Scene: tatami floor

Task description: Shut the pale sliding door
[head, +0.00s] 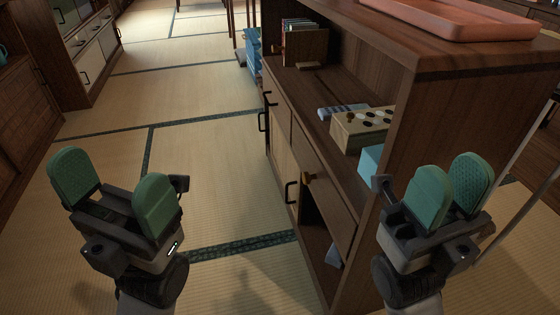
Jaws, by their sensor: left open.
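A low dark wood cabinet (400,150) stands to the right of centre. A pale sliding door panel (283,140) with dark upright handles is in its front, at the far part. Nearer, below a drawer (322,188) with a wooden knob, the front has a dark opening (318,235) with a small pale object (334,252) inside. My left gripper (113,192) is open and empty over the mat, well left of the cabinet. My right gripper (449,190) is by the cabinet's near end, its green pads a little apart with nothing seen between them; it touches no door.
A pinkish tray (452,18) lies on the cabinet top. Its upper shelf holds a box with round holes (362,128), a blue box (371,162) and books (303,42). Another cabinet with pale doors (92,60) stands at the left. The tatami floor (200,150) between is clear.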

